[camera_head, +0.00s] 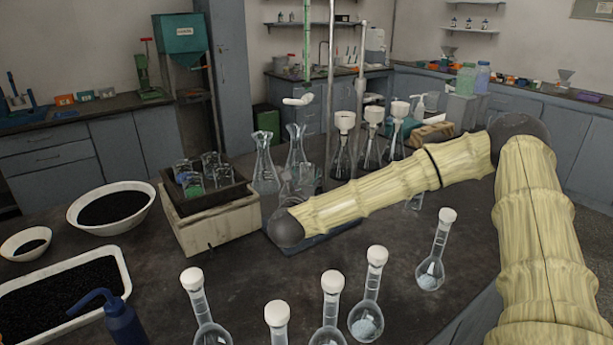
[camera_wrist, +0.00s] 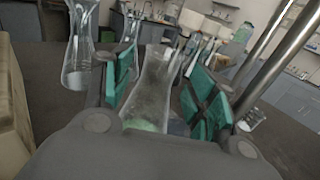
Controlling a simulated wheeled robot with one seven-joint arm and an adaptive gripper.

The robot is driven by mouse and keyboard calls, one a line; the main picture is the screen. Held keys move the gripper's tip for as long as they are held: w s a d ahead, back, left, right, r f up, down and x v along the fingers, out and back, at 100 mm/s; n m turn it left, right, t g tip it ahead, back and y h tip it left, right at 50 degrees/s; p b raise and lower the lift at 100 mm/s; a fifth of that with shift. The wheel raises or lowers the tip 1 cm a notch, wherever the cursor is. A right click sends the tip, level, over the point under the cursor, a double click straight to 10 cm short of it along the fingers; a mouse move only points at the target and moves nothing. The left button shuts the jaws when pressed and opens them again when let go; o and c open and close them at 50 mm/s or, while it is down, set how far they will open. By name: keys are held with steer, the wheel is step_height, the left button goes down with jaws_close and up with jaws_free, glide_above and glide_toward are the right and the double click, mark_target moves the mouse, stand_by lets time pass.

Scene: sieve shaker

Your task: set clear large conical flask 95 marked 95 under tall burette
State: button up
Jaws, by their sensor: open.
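In the wrist view my gripper (camera_wrist: 163,85) is open. Its green-padded fingers stand on either side of a clear conical flask (camera_wrist: 152,88), which is upright with a greenish tint low down. In the head view a clear flask (camera_head: 290,188) shows just behind my arm's end, and my gripper is mostly hidden there. No number 95 is readable. Two more clear conical flasks (camera_head: 264,165) (camera_head: 296,150) stand behind it. The tall burette (camera_head: 306,45), greenish, hangs beside a metal rod (camera_head: 331,80). The blue-grey stand base (camera_head: 318,240) is partly covered by my arm.
Flasks with white funnels (camera_head: 344,124) stand behind right. Several stoppered volumetric flasks (camera_head: 368,300) stand at the front. Dark-filled bowls (camera_head: 112,207) are at left.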

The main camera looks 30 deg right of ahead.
steer(key=b+v, duration=0.1)
steer(key=v, duration=0.7)
steer(key=shift+s+a, duration=0.15)
steer(key=shift+s, duration=0.05)
steer(key=shift+r, duration=0.1)
